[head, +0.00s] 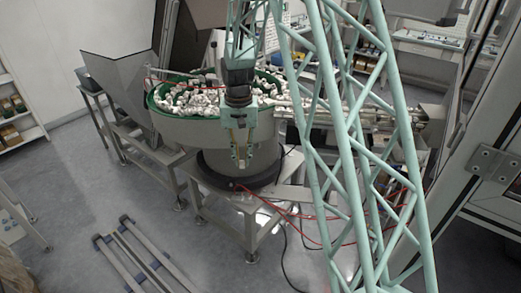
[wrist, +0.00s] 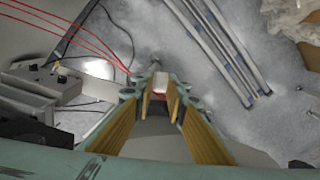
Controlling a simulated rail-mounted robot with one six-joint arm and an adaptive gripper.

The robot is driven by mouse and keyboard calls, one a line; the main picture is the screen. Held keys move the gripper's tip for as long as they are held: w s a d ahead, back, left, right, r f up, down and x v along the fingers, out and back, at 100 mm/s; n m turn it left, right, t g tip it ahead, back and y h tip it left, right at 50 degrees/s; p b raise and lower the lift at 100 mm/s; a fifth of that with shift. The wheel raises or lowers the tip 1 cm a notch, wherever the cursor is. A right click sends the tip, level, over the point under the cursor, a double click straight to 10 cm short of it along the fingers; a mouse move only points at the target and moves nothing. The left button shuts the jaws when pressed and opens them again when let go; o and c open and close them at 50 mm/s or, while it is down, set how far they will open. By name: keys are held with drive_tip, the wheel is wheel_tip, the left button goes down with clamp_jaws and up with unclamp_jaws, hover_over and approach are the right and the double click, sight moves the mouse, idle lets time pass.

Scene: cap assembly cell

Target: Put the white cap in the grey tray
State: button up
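My gripper (head: 241,158) points down in front of the round feeder bowl in the head view. In the wrist view its two fingers (wrist: 158,88) close in on a small white cap (wrist: 160,81), which sits between the fingertips and seems touched on both sides. The cap has a reddish patch at its lower edge. In the head view the cap is too small to make out clearly. I cannot pick out a grey tray with certainty in either view.
The grey feeder bowl (head: 188,128) with a green inside holds many white parts. A grey hopper (head: 122,80) stands left of it. Metal rails (head: 145,258) lie on the floor, also in the wrist view (wrist: 222,45). Red cables (head: 300,215) hang near the bowl's stand.

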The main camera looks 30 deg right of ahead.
drive_tip(key=a+f+n+b, duration=0.1)
drive_tip(key=a+f+n, duration=0.4)
drive_tip(key=a, duration=0.4)
drive_tip(key=shift+w, duration=0.15)
